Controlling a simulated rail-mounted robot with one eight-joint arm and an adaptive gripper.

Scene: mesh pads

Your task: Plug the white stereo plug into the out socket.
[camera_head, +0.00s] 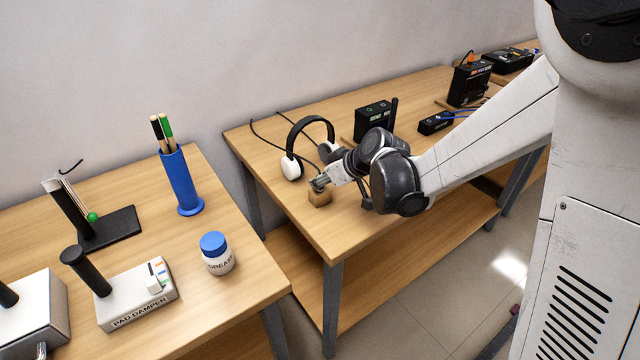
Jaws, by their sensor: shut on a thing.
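My gripper (320,184) is at the top of a small wooden block (320,198) near the front left corner of the middle table. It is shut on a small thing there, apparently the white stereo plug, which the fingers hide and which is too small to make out. White headphones with a black band (312,122) stand just behind my gripper. A black box with small green marks (373,121) stands farther back on the same table. I cannot make out an out socket on it from here.
A smaller black box (435,122) and a taller black unit (468,84) stand farther right. Black cables (265,138) lie at the table's left. The nearer table (225,305) holds a blue pen cup (180,180), a capped jar (217,254) and a pad damper (137,293). A gap separates the tables.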

